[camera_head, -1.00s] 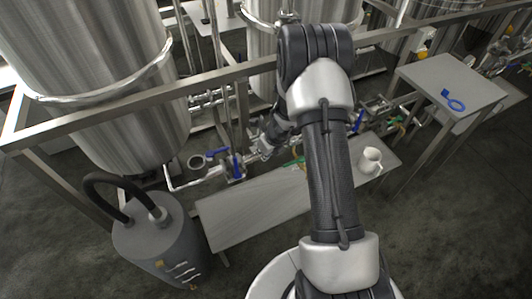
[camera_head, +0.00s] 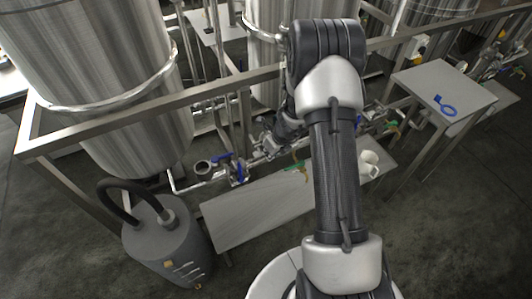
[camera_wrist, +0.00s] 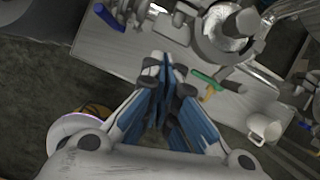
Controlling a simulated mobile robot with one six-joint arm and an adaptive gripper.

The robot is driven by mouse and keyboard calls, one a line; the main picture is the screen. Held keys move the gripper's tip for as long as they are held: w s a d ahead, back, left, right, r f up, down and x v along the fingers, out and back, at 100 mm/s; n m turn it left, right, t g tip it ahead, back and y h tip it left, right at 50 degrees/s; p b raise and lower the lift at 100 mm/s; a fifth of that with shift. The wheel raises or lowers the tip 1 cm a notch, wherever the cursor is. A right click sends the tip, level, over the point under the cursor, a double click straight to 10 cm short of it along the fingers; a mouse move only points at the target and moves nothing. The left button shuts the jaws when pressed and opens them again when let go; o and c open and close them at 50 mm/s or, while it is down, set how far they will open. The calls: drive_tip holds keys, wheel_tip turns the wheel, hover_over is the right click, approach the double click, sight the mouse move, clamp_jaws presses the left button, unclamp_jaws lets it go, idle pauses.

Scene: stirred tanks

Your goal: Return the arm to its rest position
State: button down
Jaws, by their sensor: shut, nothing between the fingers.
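My arm rises from the bottom of the head view, bends at the top and reaches down behind itself toward the pipework. My gripper (camera_wrist: 165,68) shows in the wrist view with its blue-and-grey fingers together and nothing between them. It is above the grey bench (camera_wrist: 105,50), near a steel pipe fitting (camera_wrist: 228,35) and a green-handled part (camera_wrist: 215,83). In the head view the gripper is small and partly lost among the pipes, so its fingers cannot be made out there.
A white mug (camera_head: 368,162) stands on the bench (camera_head: 240,212), right of my arm. Blue-handled valves (camera_head: 238,170) and a steel rail (camera_head: 130,115) border the tanks (camera_head: 100,70). A grey canister (camera_head: 165,245) stands left. A side table (camera_head: 470,92) holds a blue item (camera_head: 444,106).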

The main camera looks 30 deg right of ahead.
drive_tip(key=s+a+r+n+y, duration=0.1)
drive_tip(key=s+a+r+n, duration=0.1)
drive_tip(key=a+r+n, duration=0.5)
drive_tip(key=s+a+r+n, duration=0.2)
drive_tip(key=r+n, duration=0.2)
drive_tip(key=r, duration=0.7)
drive_tip(key=s+a+r+n+y, duration=0.1)
drive_tip(key=s+a+r+n, duration=0.1)
drive_tip(key=a+r+n, duration=0.45)
drive_tip(key=s+a+r+n, duration=0.2)
drive_tip(key=s+r+n, duration=0.55)
drive_tip(key=s, duration=0.35)
drive_tip(key=s+d+r+n+h+b, duration=0.1)
drive_tip(key=s+d+n+h, duration=0.2)
drive_tip(key=s+n, duration=0.5)
drive_tip(key=shift+s+r+b, duration=0.35)
drive_tip(key=shift+s+r, duration=0.05)
drive_tip(key=shift+s, duration=2.15)
drive_tip(key=shift+a, duration=0.1)
